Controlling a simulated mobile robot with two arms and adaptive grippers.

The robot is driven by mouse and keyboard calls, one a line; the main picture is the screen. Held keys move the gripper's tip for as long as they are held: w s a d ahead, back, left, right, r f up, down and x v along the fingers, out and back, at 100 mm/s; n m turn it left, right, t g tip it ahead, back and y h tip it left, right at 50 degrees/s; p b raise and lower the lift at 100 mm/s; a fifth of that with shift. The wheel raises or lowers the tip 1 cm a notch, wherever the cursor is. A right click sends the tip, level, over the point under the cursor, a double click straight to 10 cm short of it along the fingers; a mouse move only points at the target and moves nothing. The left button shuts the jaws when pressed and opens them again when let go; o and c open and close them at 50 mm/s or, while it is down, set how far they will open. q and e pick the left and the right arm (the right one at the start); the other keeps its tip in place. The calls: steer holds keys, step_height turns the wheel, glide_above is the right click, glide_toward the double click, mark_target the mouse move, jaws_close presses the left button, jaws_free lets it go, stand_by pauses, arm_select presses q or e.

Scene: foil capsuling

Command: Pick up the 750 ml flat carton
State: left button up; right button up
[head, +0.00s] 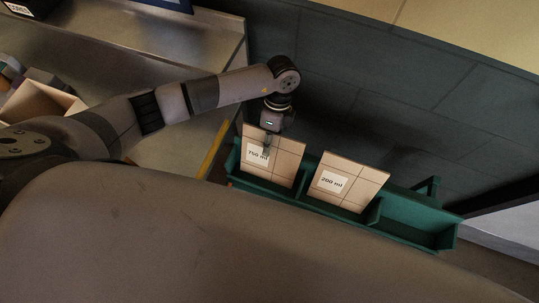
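The 750 ml flat carton (286,163) is a tan board with a white "750 ml" label. It stands tilted in the left compartment of a green rack (312,204). My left gripper (267,150) reaches down from above onto the carton's upper edge, in front of part of its label. Its fingers are small and dark here, and I cannot tell whether they are closed on the board. A similar carton labelled 200 ml (350,183) stands in the middle compartment. My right gripper is out of view.
The rack's right compartment (412,226) looks empty. A metal worktop (150,60) lies at the left, with an open cardboard box (40,102) on it. A yellow strip (213,150) runs by its edge. Dark floor tiles behind the rack are clear.

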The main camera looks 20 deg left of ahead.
arm_select(q)
jaws_close()
stand_by(0.3)
steer(key=shift+r, duration=0.15)
stand_by(0.3)
